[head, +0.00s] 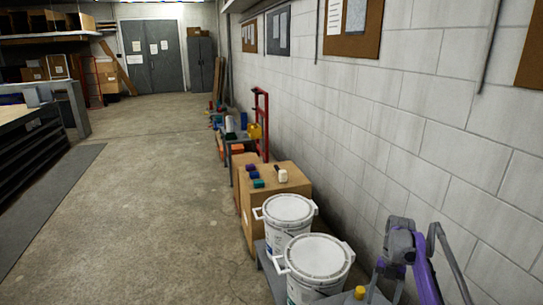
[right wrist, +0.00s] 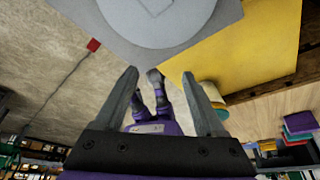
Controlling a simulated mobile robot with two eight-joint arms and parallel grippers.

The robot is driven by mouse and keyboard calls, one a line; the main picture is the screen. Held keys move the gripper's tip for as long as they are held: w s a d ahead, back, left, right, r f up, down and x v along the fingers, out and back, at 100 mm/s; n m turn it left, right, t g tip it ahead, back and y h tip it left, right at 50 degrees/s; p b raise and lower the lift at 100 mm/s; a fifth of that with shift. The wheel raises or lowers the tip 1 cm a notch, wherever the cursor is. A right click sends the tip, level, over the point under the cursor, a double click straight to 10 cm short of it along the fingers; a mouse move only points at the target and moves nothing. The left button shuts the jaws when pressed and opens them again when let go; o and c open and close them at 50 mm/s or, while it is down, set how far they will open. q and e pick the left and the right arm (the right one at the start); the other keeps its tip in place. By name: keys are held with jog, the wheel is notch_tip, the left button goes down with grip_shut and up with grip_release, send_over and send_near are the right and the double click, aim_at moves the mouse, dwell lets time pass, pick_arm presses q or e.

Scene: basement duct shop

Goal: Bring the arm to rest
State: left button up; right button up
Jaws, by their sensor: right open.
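My right gripper (right wrist: 160,74) shows in the right wrist view with its two dark grey fingers spread wide apart. No object is held between them; purple and dark arm parts show beyond the gap. In the head view, my purple and grey right arm stands at the lower right, close to the block wall (head: 450,130); I cannot make out its fingertips there. My left arm and gripper are not in view.
Two white lidded buckets (head: 289,209) (head: 319,258) stand beside my right arm. Behind them is a cardboard box (head: 285,205) with small coloured blocks on top. A red hand truck (head: 261,120) stands farther along the wall. A workbench (head: 35,140) is at left. The concrete floor (head: 150,180) between is clear.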

jog(key=s+a+r+m+t+h+p, duration=0.1)
jog(key=s+a+r+m+t+p, duration=0.1)
jog(key=s+a+r+m, duration=0.45)
jog(key=s+a+r+m+t+h+p, duration=0.1)
jog(key=s+a+r+m+t+p, duration=0.25)
jog(key=r+m, duration=0.5)
pick_arm(q)
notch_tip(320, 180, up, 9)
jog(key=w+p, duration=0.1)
jog(key=p, duration=0.1)
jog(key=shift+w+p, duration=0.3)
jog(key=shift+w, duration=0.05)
pick_arm(e)
jog(key=s+a+f+m+t, duration=0.2)
jog(key=s+m, duration=0.5)
jog(key=s, duration=0.3)
jog(key=s+a+f+m+t, duration=0.2)
jog(key=s+a+m, duration=0.1)
jog(key=s+m, duration=0.5)
jog(key=s, duration=0.3)
jog(key=shift+a+f+m, duration=0.15)
jog(key=shift+f+m, duration=0.1)
jog(key=shift+m, duration=0.05)
